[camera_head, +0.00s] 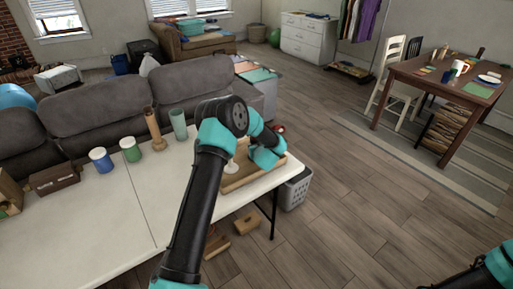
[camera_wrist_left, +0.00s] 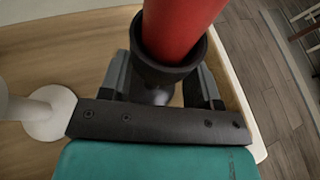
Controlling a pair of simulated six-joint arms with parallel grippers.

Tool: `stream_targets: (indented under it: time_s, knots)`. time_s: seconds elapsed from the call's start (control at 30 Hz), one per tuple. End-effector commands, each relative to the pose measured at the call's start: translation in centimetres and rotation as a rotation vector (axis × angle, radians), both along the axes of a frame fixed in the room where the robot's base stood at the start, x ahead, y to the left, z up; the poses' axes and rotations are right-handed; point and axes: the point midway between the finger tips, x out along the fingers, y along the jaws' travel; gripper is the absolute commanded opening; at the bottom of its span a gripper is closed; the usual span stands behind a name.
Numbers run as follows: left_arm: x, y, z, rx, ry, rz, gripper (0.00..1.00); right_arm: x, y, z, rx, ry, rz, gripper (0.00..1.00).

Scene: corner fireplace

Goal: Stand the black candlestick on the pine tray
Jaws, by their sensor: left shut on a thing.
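The black candlestick (camera_wrist_left: 166,74) holds a red candle (camera_wrist_left: 182,25) and stands between the jaws of my left gripper (camera_wrist_left: 160,92), which is shut on it. In the head view my left gripper (camera_head: 266,152) is over the pine tray (camera_head: 262,181) and hides most of the candlestick; a bit of the red candle (camera_head: 280,128) shows behind it. The wrist view shows the pine tray (camera_wrist_left: 50,60) below. I cannot tell whether the candlestick's base touches the tray.
A white candlestick (camera_wrist_left: 48,112) stands on the tray, left of the black one. The white table (camera_head: 95,215) also bears a blue can (camera_head: 101,160), a green can (camera_head: 131,149), a wooden vase (camera_head: 155,130) and a brown box (camera_head: 54,179). A basket (camera_head: 293,190) stands on the floor.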

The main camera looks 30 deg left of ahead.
Motion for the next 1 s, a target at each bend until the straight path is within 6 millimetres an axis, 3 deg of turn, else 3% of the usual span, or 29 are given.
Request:
stream_targets:
  time_s: [0.37, 0.4, 0.63, 1.0]
  knots:
    - [0.03, 0.01, -0.27, 0.0, -0.001, 0.0, 0.31, 0.0, 0.0, 0.0, 0.0, 0.0, 0.0, 0.92]
    - [0.02, 0.0, -0.25, 0.0, -0.001, 0.0, 0.61, 0.0, 0.0, 0.0, 0.0, 0.0, 0.0, 0.92]
    - [0.03, 0.01, -0.23, 0.0, -0.001, 0.0, 0.83, 0.0, 0.0, 0.0, 0.0, 0.0, 0.0, 0.92]
    - [-0.09, -0.12, 0.17, 0.0, -0.002, -0.001, 0.83, 0.0, 0.0, 0.0, 0.0, 0.0, 0.0, 0.92]
